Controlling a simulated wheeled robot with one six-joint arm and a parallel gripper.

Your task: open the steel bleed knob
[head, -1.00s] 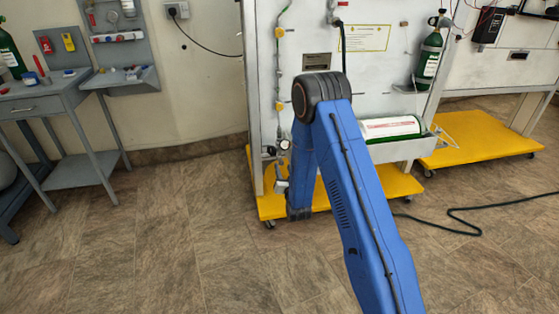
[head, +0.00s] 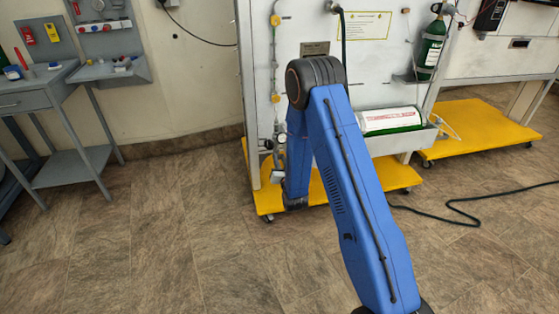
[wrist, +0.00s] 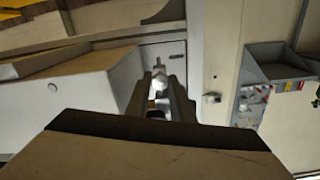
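My gripper (wrist: 160,92) shows in the wrist view with its two dark fingers apart. A pale silvery piece (wrist: 160,77) shows between and just beyond the fingertips, with a small brass-coloured part below it. I cannot tell whether this piece is the steel bleed knob or whether the fingers touch it. In the head view my blue arm hides much of the lower left of the trainer panel (head: 375,70). A line of fittings with yellow knobs (head: 275,99) runs down the panel's left edge.
The panel stands on a yellow wheeled base (head: 385,179). A white and green cylinder (head: 392,119) lies in a tray on it. A grey workbench (head: 40,93) stands at the left. A black cable (head: 452,217) lies on the floor at right. The floor at front left is clear.

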